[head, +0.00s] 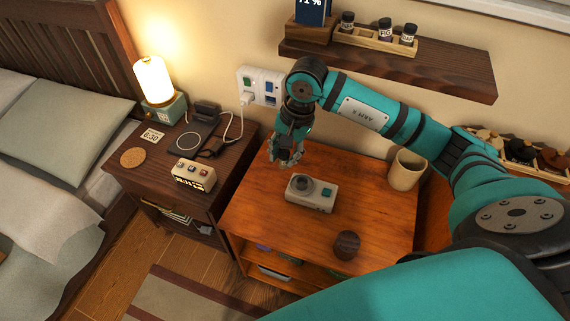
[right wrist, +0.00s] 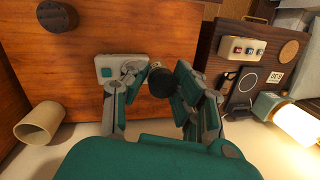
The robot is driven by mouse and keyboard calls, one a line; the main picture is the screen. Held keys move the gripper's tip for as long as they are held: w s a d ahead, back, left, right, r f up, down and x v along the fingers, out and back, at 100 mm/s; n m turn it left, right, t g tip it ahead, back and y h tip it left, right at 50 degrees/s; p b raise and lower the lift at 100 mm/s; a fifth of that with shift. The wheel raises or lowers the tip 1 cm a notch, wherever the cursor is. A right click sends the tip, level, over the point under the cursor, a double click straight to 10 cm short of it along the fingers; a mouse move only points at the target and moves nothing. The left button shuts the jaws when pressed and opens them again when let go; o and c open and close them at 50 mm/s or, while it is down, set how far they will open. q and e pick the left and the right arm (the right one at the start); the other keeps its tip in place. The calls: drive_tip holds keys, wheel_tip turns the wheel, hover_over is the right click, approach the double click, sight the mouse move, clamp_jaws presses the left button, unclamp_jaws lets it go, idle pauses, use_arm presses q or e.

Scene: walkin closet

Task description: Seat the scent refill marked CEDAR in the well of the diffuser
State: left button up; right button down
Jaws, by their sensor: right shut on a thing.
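The diffuser (head: 325,196) is a pale grey box with a round well on top and a teal button. It sits on the orange-brown wooden table. My right gripper (head: 287,156) is above the table, behind and left of the diffuser. In the right wrist view my right gripper (right wrist: 160,98) is shut on a small dark cylindrical refill (right wrist: 160,82); its label cannot be read. The diffuser (right wrist: 112,68) shows beyond the fingers, its well hidden there. The refill looks apart from the diffuser. My left gripper is not in view.
A beige cup (head: 406,170) and a dark round object (head: 346,245) stand on the table (head: 262,212). A wall shelf (head: 440,68) holds a rack (head: 372,41) with dark, white-labelled bottles.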

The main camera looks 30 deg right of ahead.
use_arm(q)
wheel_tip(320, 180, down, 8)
drive_tip(key=b, duration=0.6)
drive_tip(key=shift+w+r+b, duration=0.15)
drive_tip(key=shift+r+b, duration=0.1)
drive_tip(key=shift+b, duration=0.05)
use_arm(e)
drive_tip(key=shift+w+d+f+m+t+h, duration=0.2)
drive_tip(key=shift+w+d+f+m, duration=0.5)
drive_tip(key=shift+d+f+m, duration=1.5)
drive_tip(key=shift+w+d+f+m+h, duration=0.35)
drive_tip(key=shift+w+d+f+m, duration=0.6)
drive_tip(key=shift+f, duration=2.5)
drive_tip(key=shift+w+d+f+m+t+h, duration=0.1)
drive_tip(key=shift+w+d+f+m+h, duration=0.25)
drive_tip(key=shift+d+f+m, duration=1.4)
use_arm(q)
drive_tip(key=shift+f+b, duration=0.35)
use_arm(e)
drive_tip(key=shift+a+f, duration=0.35)
drive_tip(key=shift+f, duration=0.2)
drive_tip(key=shift+a+f, duration=0.35)
drive_tip(key=shift+f, duration=0.2)
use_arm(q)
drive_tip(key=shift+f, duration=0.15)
use_arm(e)
drive_tip(key=shift+f, duration=0.15)
